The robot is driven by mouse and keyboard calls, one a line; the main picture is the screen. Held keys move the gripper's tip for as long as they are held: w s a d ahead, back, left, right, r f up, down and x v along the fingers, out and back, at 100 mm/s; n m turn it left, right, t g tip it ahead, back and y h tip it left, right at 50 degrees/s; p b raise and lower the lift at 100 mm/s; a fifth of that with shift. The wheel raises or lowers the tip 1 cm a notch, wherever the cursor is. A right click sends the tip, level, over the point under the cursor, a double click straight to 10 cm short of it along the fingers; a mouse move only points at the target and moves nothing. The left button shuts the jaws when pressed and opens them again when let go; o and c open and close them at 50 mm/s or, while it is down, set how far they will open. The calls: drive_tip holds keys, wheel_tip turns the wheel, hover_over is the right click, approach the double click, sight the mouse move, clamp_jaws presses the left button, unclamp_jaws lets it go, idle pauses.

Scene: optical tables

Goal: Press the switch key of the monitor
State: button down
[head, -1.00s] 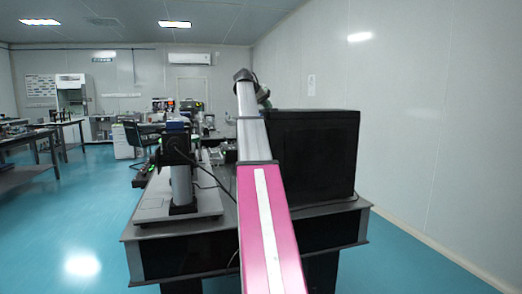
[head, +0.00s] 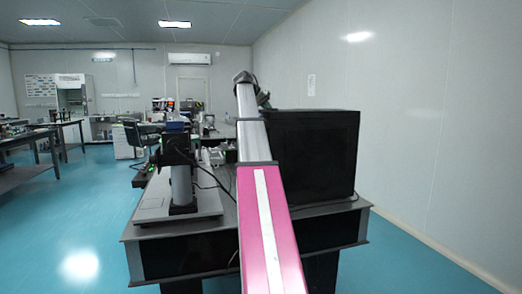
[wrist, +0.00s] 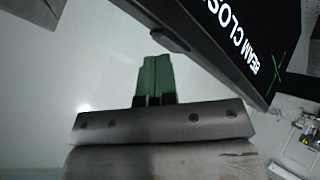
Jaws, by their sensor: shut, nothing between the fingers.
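In the wrist view the dark monitor (wrist: 216,40) crosses the upper right at a slant. Its screen shows white letters reading "BEAM CLOS", cut off by the frame, and a green mark. A small grey protrusion (wrist: 165,40) sits on the monitor's near edge; I cannot tell for certain whether it is the switch key. My gripper (wrist: 157,60) has green fingers that are shut together and empty. The fingertips appear just below the protrusion in the picture; I cannot tell whether they touch it.
In the head view a large black box (head: 325,155) stands on the dark table (head: 190,249) right of my arm. A post-mounted device (head: 180,175) on a pale base stands to the left. Teal floor (head: 60,225) is clear at the left.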

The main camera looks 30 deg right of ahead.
idle(0.3)
drive_tip(key=shift+r, duration=0.5)
drive_tip(key=shift+r, duration=3)
